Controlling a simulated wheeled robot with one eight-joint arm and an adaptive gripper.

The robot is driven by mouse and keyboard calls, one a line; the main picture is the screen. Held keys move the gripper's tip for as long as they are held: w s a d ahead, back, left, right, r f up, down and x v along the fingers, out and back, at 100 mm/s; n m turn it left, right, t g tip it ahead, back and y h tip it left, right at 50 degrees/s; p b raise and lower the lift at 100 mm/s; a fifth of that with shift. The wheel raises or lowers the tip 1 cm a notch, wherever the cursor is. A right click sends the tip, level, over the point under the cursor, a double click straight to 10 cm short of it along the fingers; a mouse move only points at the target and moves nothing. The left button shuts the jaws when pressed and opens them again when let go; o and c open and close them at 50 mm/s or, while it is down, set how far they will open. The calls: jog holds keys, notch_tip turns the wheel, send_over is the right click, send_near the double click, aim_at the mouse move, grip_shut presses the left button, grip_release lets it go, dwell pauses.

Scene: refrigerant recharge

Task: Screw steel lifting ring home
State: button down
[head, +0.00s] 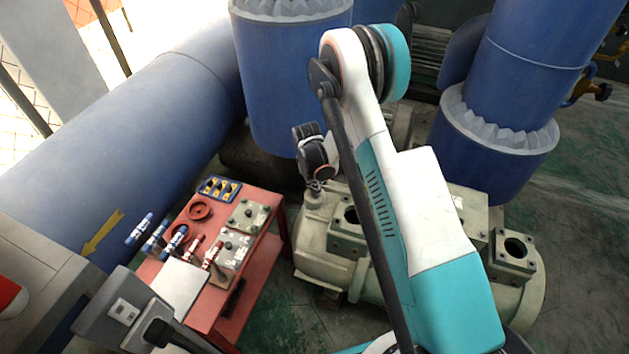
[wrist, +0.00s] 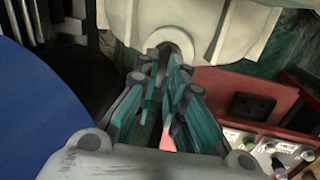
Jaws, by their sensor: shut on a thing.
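The steel lifting ring (head: 315,186) is a small grey piece at the top of the left end of the cream compressor casing (head: 325,262). My gripper (head: 314,178) points down over it and is shut on it. In the wrist view the fingertips (wrist: 167,58) come together at a rounded boss on the cream casing (wrist: 225,25). The ring is mostly hidden between the teal fingers there. I cannot tell how deep its thread sits or whether it touches the casing face.
Large blue pipes (head: 290,85) rise behind, and another blue pipe (head: 130,130) runs along the left. Green floor (head: 290,325) shows between cart and compressor.

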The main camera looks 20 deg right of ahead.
jog(key=shift+m, duration=0.3)
jog(key=m, duration=0.4)
jog(key=shift+w+g+h, duration=0.15)
jog(key=shift+g+h, duration=0.15)
jog(key=shift+g, duration=0.1)
jog(key=shift+w+a+m+g, duration=0.1)
jog(key=shift+m+g, duration=0.3)
jog(key=shift+m, duration=2)
jog(key=c, duration=1.7)
grip_release()
jog(key=shift+o, duration=0.2)
notch_tip(320, 180, up, 12)
jog(key=a, duration=0.2)
jog(key=shift+a, duration=0.15)
jog(key=shift+f, duration=0.1)
